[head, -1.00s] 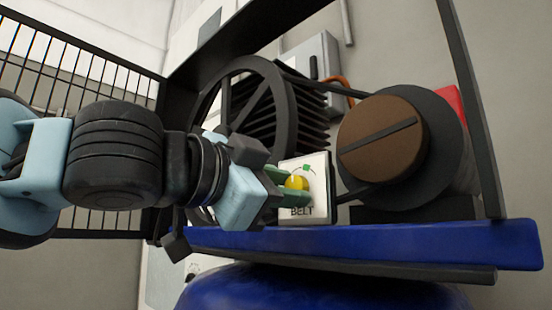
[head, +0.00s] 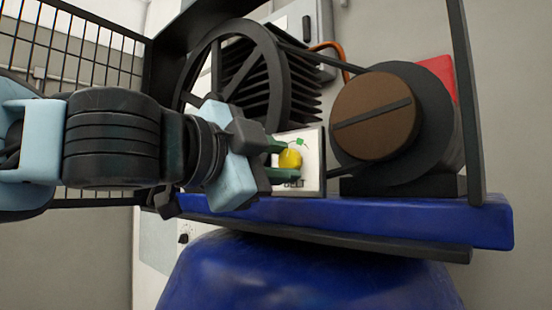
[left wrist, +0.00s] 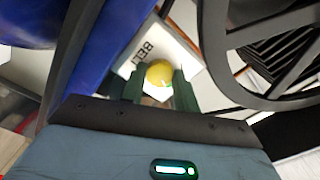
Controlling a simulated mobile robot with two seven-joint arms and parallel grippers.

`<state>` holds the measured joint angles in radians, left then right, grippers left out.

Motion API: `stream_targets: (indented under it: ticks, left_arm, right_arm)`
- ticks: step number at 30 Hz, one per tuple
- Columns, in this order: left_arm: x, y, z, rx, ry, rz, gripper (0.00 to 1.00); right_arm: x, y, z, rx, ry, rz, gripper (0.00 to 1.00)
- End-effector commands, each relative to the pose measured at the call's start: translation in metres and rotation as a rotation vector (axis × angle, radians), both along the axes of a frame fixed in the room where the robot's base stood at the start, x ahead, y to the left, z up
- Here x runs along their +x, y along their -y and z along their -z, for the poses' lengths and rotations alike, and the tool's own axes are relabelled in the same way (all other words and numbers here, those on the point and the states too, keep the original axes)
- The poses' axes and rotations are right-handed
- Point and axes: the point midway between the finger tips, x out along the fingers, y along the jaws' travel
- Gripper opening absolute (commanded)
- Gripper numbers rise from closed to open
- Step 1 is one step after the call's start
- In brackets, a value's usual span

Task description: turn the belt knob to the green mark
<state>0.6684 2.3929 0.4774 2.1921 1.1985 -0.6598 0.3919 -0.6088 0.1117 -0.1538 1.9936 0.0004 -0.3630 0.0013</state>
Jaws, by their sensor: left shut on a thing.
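The yellow belt knob (head: 291,159) sits on a white panel (head: 313,165) lettered BELT. My right gripper is in neither view.
A spoked black flywheel (head: 238,80) stands behind my left gripper. A brown pulley (head: 374,116) with a belt is to the right. Below are a blue shelf (head: 400,222) and a blue tank (head: 300,275). A black mesh guard (head: 75,60) stands at left.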

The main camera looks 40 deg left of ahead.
Motion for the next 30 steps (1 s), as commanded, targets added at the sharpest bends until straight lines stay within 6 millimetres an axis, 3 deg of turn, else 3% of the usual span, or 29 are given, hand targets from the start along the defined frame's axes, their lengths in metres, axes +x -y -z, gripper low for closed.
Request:
stream_targets:
  ticks: [2, 3, 8, 19, 30]
  left_arm:
    - [0.000, 0.000, 0.000, 0.000, -0.001, 0.000, 0.08]
    - [0.000, 0.000, 0.000, -0.001, -0.001, 0.000, 0.33]
    - [0.000, 0.000, 0.000, -0.001, -0.001, 0.000, 0.52]
    - [-0.007, 0.000, -0.001, -0.003, 0.001, 0.000, 0.52]
    - [-0.063, -0.005, -0.003, -0.002, 0.006, 0.001, 0.52]
  right_arm:
    - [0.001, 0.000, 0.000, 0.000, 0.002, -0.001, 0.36]
    - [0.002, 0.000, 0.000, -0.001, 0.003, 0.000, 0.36]
    - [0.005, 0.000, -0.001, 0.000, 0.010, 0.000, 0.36]
    - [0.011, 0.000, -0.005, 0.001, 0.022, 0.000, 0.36]
    - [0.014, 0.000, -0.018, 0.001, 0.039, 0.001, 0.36]
